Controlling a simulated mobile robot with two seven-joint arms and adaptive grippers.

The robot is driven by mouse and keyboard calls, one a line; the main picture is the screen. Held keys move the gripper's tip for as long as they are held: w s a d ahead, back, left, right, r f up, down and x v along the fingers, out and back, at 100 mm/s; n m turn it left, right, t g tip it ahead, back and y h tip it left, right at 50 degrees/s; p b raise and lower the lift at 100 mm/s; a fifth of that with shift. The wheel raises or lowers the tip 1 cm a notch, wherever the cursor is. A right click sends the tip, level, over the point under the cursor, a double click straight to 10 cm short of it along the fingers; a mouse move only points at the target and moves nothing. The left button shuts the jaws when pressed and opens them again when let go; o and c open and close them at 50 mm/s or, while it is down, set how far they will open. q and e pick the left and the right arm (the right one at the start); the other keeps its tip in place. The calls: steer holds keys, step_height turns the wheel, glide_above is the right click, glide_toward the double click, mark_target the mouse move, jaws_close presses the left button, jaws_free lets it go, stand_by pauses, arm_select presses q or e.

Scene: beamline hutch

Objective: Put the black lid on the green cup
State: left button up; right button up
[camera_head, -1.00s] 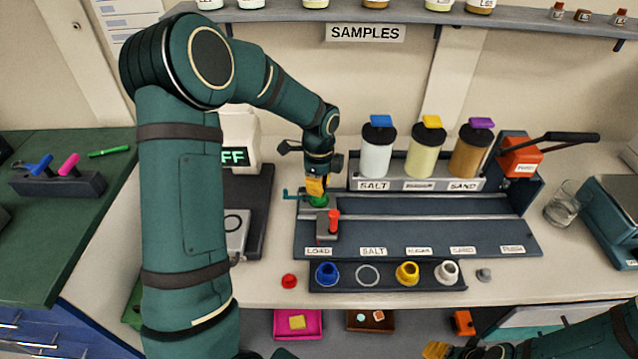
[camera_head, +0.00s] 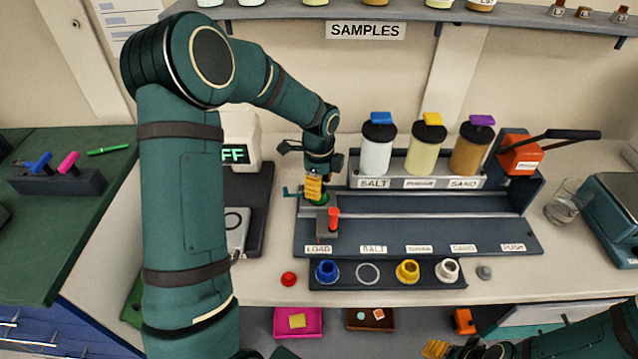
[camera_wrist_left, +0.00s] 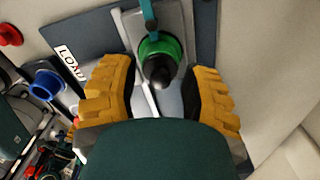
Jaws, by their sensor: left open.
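The green cup (camera_head: 319,198) stands in the holder at the left end of the dark rail station. In the left wrist view the green cup (camera_wrist_left: 158,44) has the black lid (camera_wrist_left: 160,72) at its top, between the fingers; whether it sits fully level I cannot tell. My left gripper (camera_head: 313,187) is right at the cup, its yellow fingers apart on either side of the lid with gaps showing in the left wrist view (camera_wrist_left: 156,92). The fingers hide much of the cup and lid in the head view. My right gripper (camera_head: 437,349) shows only partly at the bottom edge.
A tray (camera_head: 388,284) in front holds blue, yellow and white cups and an empty ring. A red lid (camera_head: 289,279) and a grey lid (camera_head: 484,273) lie at its ends. Dispensers (camera_head: 425,150) stand behind the rail, beside an orange lever press (camera_head: 521,157).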

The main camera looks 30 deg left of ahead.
arm_select(q)
step_height(320, 180, up, 12)
stand_by(0.6)
